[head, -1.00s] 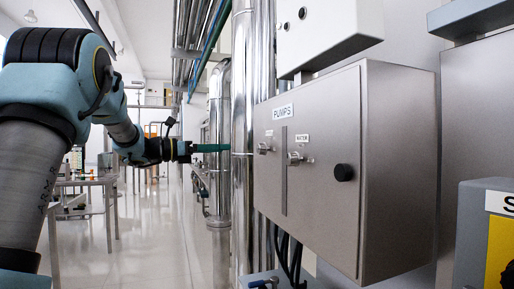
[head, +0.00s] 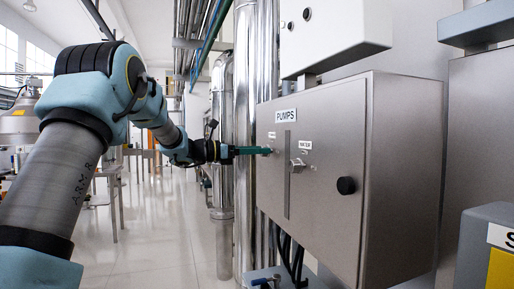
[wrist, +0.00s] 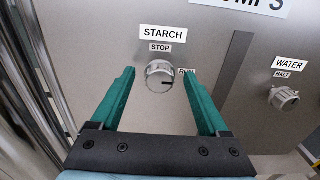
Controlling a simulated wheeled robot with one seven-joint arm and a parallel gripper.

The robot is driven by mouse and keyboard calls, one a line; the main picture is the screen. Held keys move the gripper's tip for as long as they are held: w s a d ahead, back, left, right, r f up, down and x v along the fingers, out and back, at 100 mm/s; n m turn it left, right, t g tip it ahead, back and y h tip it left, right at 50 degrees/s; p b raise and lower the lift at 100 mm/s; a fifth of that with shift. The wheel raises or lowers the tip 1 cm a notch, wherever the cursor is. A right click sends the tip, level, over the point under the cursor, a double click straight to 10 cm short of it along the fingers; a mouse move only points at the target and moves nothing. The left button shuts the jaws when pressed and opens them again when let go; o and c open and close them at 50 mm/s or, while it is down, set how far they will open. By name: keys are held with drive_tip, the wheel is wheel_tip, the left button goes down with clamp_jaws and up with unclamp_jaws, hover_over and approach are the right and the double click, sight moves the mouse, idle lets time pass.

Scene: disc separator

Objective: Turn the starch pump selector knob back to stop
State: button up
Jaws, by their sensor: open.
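The starch pump selector knob (wrist: 159,74) is a round silver knob on the steel PUMPS panel. In the wrist view it sits below the STARCH label (wrist: 163,31) and the STOP label (wrist: 160,47). Its dark mark points right, toward a small label (wrist: 187,71) partly hidden by a finger. My gripper (wrist: 157,82) is open, with a green finger on each side of the knob; I cannot tell whether they touch it. In the head view my gripper (head: 268,151) reaches the panel's left part and hides the starch knob.
The water knob (head: 297,165) is to the right, beyond a vertical strip (head: 287,173); it also shows in the wrist view (wrist: 284,97). A black round knob (head: 346,185) is further right on the cabinet (head: 330,225). Shiny vertical pipes (head: 244,110) stand left of the cabinet.

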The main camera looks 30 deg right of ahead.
drive_tip(key=shift+c, duration=0.2)
clamp_jaws()
idle(0.5)
